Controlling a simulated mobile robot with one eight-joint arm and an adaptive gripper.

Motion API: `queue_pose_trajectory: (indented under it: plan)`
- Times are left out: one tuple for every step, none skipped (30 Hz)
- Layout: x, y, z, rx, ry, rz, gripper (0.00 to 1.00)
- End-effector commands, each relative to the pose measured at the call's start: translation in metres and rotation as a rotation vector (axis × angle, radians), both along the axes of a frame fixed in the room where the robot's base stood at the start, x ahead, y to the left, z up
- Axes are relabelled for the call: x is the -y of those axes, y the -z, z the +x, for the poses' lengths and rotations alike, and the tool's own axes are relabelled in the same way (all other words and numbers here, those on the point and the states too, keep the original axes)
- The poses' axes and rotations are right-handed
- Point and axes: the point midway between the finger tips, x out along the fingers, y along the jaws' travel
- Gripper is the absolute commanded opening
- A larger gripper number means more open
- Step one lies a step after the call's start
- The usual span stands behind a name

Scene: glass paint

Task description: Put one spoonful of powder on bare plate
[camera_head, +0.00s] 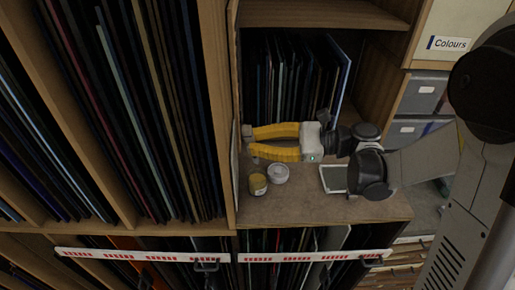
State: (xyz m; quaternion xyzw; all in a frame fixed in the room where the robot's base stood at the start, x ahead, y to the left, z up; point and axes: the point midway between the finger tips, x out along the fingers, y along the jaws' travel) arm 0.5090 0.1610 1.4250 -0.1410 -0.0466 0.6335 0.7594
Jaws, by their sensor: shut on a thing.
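My gripper (247,140) reaches left above the wooden shelf top with its two yellow fingers. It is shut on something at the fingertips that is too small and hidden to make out. No spoon can be told clearly. A small jar with a yellowish side (258,185) stands on the shelf below the fingers. A round white pot (278,173) stands just right of it; its contents cannot be told.
The wooden shelf top (300,207) has free room in front of the pots. A tall rack of dark glass sheets (150,100) stands left, its upright close to my fingertips. More sheets (300,80) stand behind. Grey drawers (423,92) are at the right.

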Motion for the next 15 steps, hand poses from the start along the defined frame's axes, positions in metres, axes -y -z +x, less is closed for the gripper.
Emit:
queue_pose_trajectory:
  plan:
    - [0.0, 0.006, 0.0, 0.0, -0.001, 0.0, 0.0]
    - [0.0, 0.009, 0.0, 0.001, -0.001, 0.0, 0.0]
    - [0.0, 0.013, 0.0, 0.001, -0.001, -0.001, 0.0]
    - [0.0, 0.017, 0.0, 0.001, -0.001, -0.001, 0.0]
    - [0.0, 0.02, 0.0, 0.001, -0.002, -0.002, 0.0]
    - [0.0, 0.025, 0.0, 0.001, -0.002, -0.002, 0.0]
    - [0.0, 0.029, 0.0, 0.001, -0.002, -0.002, 0.0]
    - [0.0, 0.033, 0.0, 0.001, -0.002, -0.002, 0.0]
    - [0.0, 0.039, 0.0, 0.001, -0.002, -0.002, 0.0]
    - [0.0, 0.043, 0.0, 0.001, -0.002, -0.002, 0.0]
    - [0.0, 0.047, 0.0, 0.001, -0.002, -0.002, 0.0]
    - [0.0, 0.053, 0.001, 0.001, -0.002, -0.002, 0.0]
    - [0.001, 0.057, 0.002, 0.001, -0.002, -0.002, 0.0]
    - [0.002, 0.062, 0.003, 0.001, -0.002, -0.002, 0.0]
    - [0.003, 0.067, 0.004, 0.0, -0.001, -0.003, 0.0]
